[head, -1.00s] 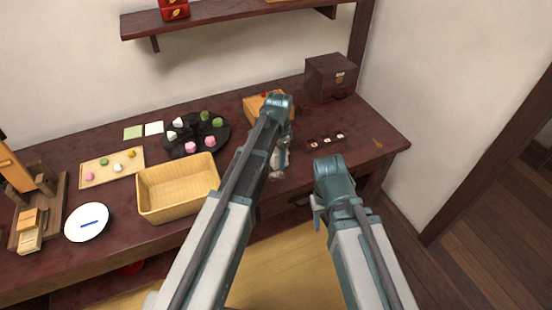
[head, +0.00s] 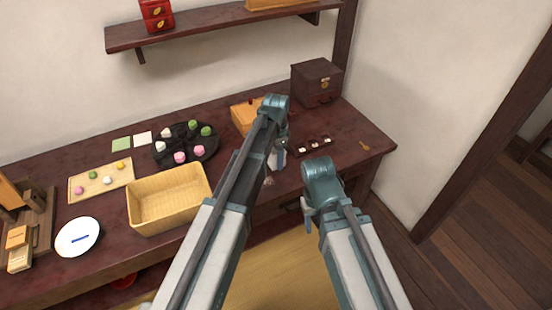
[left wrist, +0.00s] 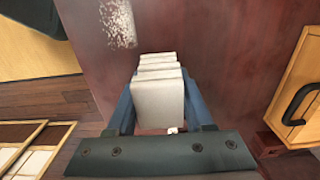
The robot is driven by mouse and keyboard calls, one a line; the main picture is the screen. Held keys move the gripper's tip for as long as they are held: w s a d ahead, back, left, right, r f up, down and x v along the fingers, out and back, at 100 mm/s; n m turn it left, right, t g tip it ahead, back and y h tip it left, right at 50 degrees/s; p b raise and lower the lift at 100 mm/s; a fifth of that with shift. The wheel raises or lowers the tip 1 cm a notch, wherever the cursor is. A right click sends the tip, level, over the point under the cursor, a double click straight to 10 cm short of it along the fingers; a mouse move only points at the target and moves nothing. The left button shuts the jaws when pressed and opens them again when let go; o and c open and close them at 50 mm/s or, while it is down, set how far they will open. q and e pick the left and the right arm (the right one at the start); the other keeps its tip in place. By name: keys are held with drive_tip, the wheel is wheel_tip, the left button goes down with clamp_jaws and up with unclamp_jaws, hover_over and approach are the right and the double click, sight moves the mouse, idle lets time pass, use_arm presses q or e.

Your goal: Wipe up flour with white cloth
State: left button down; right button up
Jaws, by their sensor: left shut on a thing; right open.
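The white cloth (left wrist: 158,95) is a folded stack between the fingers of my left gripper (left wrist: 160,112) in the left wrist view. In the head view my left gripper (head: 279,158) is over the dark red table, with the cloth mostly hidden by the arm. The flour (left wrist: 118,22) is a speckled white patch on the table, just ahead and left of the cloth and apart from it in the wrist view. It shows faintly in the head view (head: 268,181). My right gripper (head: 308,215) is open and empty near the table's front edge.
A woven basket (head: 132,208) stands left of my left arm. A black tray of sweets (head: 160,159) is behind it. A wooden box (head: 240,118) is just behind my left gripper. A dark chest (head: 318,83) stands at the back right. The table's right end is mostly clear.

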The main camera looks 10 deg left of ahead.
use_arm(q)
drive_tip(key=shift+r+p, duration=1.85)
drive_tip(key=shift+r, duration=0.4)
drive_tip(key=shift+r, duration=0.1)
wheel_tip(320, 180, up, 3)
drive_tip(key=p, duration=0.3)
drive_tip(key=shift+s, duration=0.1)
